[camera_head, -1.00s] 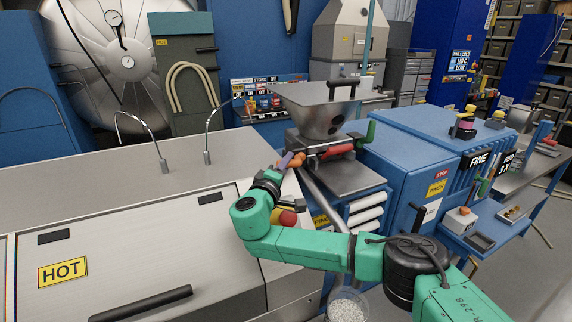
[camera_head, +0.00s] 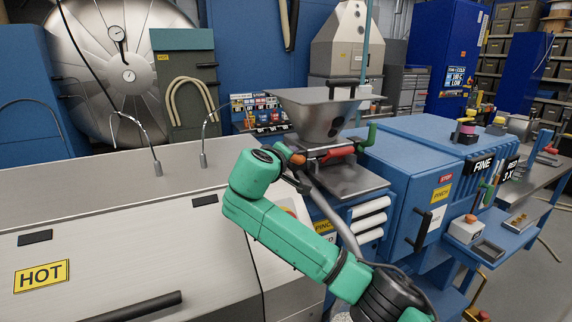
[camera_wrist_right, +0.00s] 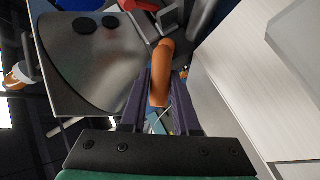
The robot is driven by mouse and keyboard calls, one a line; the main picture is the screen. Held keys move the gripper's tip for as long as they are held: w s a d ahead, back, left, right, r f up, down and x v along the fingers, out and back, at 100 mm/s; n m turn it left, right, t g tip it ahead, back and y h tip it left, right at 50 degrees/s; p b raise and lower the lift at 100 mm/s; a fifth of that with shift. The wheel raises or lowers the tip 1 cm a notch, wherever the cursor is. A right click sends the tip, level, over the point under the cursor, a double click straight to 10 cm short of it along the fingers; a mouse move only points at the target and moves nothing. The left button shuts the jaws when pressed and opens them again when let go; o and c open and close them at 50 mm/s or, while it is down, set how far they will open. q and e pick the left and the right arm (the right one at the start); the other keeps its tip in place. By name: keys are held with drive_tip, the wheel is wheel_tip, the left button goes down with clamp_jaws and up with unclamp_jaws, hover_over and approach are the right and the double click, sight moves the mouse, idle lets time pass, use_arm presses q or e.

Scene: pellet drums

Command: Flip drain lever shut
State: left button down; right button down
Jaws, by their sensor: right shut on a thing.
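The orange lever grip (camera_head: 298,159) sticks out at the left of the steel hopper's base. It also shows in the right wrist view (camera_wrist_right: 161,62), running between the dark purple fingers. My right gripper (camera_wrist_right: 161,88) is shut on this orange grip, with its end showing between the fingers. In the head view the green right wrist covers most of the gripper. A red bar (camera_head: 340,153) lies across the hopper base, with a green handle (camera_head: 369,137) at its right. My left gripper is not in view.
The steel hopper (camera_head: 322,118) stands just behind the grip. A long steel bench with a HOT label (camera_head: 41,276) fills the left. A blue cabinet with a PINCH label (camera_head: 441,193) stands to the right. A small rack of coloured items (camera_head: 262,112) is behind.

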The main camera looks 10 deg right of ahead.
drive_tip(key=shift+w+d+r+m+g+y+p, duration=0.1)
drive_tip(key=shift+d+r+m+g+y+p, duration=0.4)
drive_tip(key=shift+r+m+y, duration=0.15)
drive_tip(key=shift+f, duration=0.1)
drive_tip(key=c, duration=0.7)
unclamp_jaws()
drive_tip(key=shift+o, duration=0.2)
drive_tip(key=shift+w+d+f, duration=0.1)
drive_tip(key=shift+w, duration=0.1)
drive_tip(key=b+v, duration=0.5)
drive_tip(key=v, duration=0.9)
drive_tip(key=shift+s+r, duration=0.2)
drive_tip(key=shift+s, duration=0.05)
